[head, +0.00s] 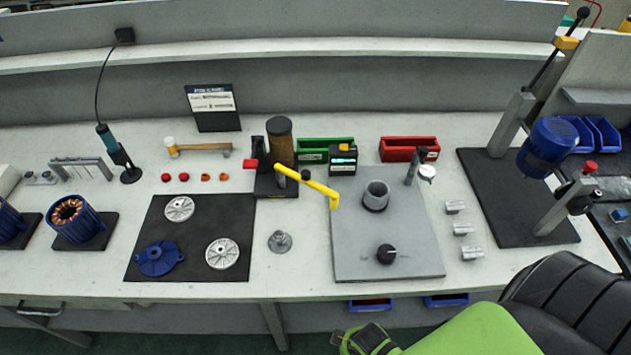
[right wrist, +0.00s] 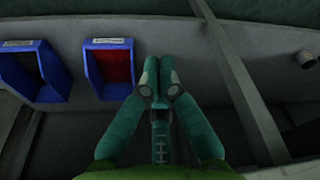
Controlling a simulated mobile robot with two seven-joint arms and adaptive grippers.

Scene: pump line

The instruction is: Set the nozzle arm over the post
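The yellow nozzle arm (head: 308,183) reaches right from a black stand (head: 276,184) that carries a brown cylinder. It has a red block at its left end and a black knob partway along. Its bent-down tip is by the left edge of a grey plate (head: 345,255). My left gripper is out of view.
A black knob (head: 386,254) and a gauge stand (head: 411,167) are on the plate. A grey funnel-like part (head: 280,241) stands to its left, small metal blocks (head: 463,229) to its right. Blue bins (right wrist: 108,68) hang under the bench edge near my right gripper.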

